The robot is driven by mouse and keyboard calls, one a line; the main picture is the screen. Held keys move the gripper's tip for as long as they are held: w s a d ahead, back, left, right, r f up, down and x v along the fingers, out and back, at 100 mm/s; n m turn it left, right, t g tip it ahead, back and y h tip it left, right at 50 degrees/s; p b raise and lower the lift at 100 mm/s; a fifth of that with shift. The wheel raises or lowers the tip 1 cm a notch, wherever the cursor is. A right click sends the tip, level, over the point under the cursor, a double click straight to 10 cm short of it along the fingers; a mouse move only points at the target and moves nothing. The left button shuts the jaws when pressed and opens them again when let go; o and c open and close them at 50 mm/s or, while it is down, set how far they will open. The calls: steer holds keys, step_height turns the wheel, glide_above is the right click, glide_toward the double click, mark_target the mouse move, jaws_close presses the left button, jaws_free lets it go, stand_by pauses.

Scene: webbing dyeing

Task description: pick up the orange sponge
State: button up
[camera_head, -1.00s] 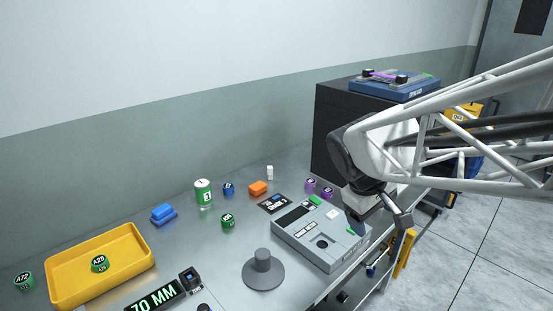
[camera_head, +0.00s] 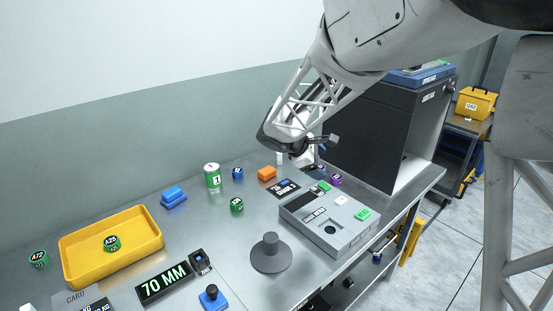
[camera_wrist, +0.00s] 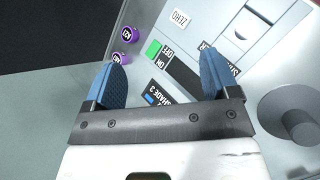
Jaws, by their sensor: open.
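The orange sponge (camera_head: 267,174) lies on the steel table near the back, between a small blue-capped container and the grey device. It is not visible in the wrist view. My gripper (camera_head: 318,168) is to the right of the sponge in the head view, above the table by the grey device, and apart from the sponge. In the wrist view my gripper (camera_wrist: 163,76) shows two blue padded fingers spread wide with nothing between them. The arm partly hides the gripper in the head view.
A grey device (camera_head: 330,220) with a green switch stands right of the sponge, with a black card (camera_head: 284,188) beside it. A green-white canister (camera_head: 212,176), a blue container (camera_head: 238,174) and a green one (camera_head: 237,205) stand left. A dark cabinet (camera_head: 370,135) stands at right.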

steer(key=w+a+f+n+t+h, duration=0.1)
steer(key=w+a+f+n+t, duration=0.2)
steer(key=w+a+f+n, duration=0.55)
steer(key=n+t, duration=0.3)
glide_toward(262, 173)
steer(key=x, duration=0.3)
steer(key=shift+w+r, duration=0.1)
steer(key=shift+w, duration=0.15)
steer(key=shift+d, duration=0.1)
steer(key=shift+x, duration=1.25)
steer(key=shift+w, duration=0.1)
steer(key=shift+x, duration=2.55)
steer(key=shift+c, duration=0.2)
